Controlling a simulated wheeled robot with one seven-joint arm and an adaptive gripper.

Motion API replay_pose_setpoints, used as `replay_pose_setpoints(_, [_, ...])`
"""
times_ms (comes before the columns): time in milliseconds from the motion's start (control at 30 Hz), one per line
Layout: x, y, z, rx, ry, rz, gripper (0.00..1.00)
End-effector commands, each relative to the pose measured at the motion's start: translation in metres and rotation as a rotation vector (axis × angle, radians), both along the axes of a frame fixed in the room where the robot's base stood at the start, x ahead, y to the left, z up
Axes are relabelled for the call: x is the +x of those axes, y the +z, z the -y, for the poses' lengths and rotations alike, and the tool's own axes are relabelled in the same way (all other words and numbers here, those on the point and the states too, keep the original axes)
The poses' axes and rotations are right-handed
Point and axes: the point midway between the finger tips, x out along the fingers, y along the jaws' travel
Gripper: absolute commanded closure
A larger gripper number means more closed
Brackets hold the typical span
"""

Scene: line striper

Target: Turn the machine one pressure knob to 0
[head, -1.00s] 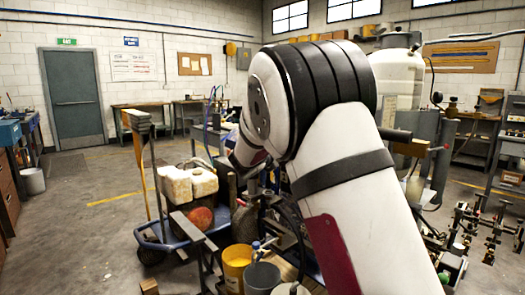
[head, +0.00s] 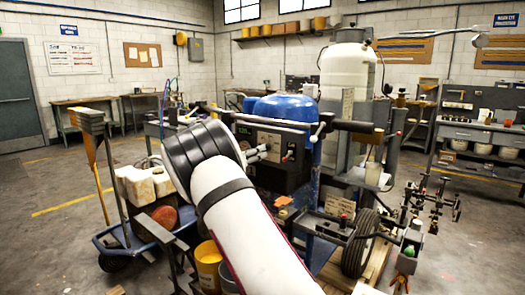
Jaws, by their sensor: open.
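The line striper (head: 282,107) stands in the middle of the head view, with a blue top and a dark front panel. Small fittings, one of them red (head: 287,156), show on the panel. I cannot tell which is the pressure knob, nor read any mark. My white and black arm crosses from the bottom and bends at the left of the machine. My gripper (head: 262,152) shows small and pale just past the elbow, in front of the panel. Its fingers look apart and empty. I cannot tell whether they touch anything.
A blue cart (head: 135,240) with pale jugs (head: 140,185) stands at the left. A yellow bucket (head: 208,265) is beside my arm. A white tank (head: 348,75) rises behind the machine; a wheel (head: 358,245) and metal fittings are at the right. Floor at far left is clear.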

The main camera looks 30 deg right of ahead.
Motion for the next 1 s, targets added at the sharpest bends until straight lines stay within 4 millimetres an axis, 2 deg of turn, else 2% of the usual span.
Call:
replay_pose_setpoints(100, [0.008, -0.001, 0.022, -0.001, -0.001, -0.002, 0.52])
replay_pose_setpoints(300, [0.018, 0.000, 0.045, -0.001, -0.001, -0.002, 0.52])
replay_pose_setpoints(500, [0.022, 0.000, 0.054, 0.000, 0.001, 0.000, 0.52])
replay_pose_setpoints(733, [0.022, 0.000, 0.054, 0.000, 0.002, -0.001, 0.52])
replay_pose_setpoints(767, [0.022, 0.000, 0.054, 0.000, 0.001, -0.001, 0.54])
replay_pose_setpoints(967, [0.022, 0.000, 0.054, 0.000, 0.001, -0.001, 1.00])
replay_pose_setpoints(1000, [0.022, 0.000, 0.054, 0.000, 0.001, -0.001, 1.00])
